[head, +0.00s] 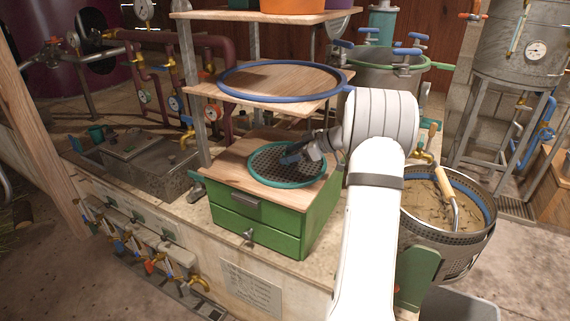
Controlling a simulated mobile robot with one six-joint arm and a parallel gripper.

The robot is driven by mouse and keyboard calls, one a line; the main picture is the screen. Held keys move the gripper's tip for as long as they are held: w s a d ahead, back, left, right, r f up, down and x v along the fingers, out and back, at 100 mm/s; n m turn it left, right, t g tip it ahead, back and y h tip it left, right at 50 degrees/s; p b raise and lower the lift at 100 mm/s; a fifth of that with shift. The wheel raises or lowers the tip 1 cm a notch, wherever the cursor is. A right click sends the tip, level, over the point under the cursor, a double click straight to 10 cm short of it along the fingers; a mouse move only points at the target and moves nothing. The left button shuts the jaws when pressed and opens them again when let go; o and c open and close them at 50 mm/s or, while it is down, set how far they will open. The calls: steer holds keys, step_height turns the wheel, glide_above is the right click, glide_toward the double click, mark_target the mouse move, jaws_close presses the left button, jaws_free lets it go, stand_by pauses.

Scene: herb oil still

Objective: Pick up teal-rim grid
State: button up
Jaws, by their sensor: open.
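The teal-rim grid (263,172) is a round dark mesh with a teal ring. It lies flat on the wooden top of a green drawer cabinet, in the middle of the head view. My gripper (290,158) is open and reaches in from the right over the far part of the grid, low and close to the mesh. Whether its fingers touch the grid or its rim I cannot tell. The gripper and wrist hide part of the grid's far right side. My arm comes up from the bottom right.
A wooden shelf (205,90) with a large blue ring (222,88) sits just above the grid. The green cabinet (260,222) stands on the stone counter. A perforated basket (470,240) is right of my arm. A sink (150,175) lies left.

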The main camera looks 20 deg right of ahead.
steer(key=shift+r, duration=0.1)
jaws_close()
stand_by(0.4)
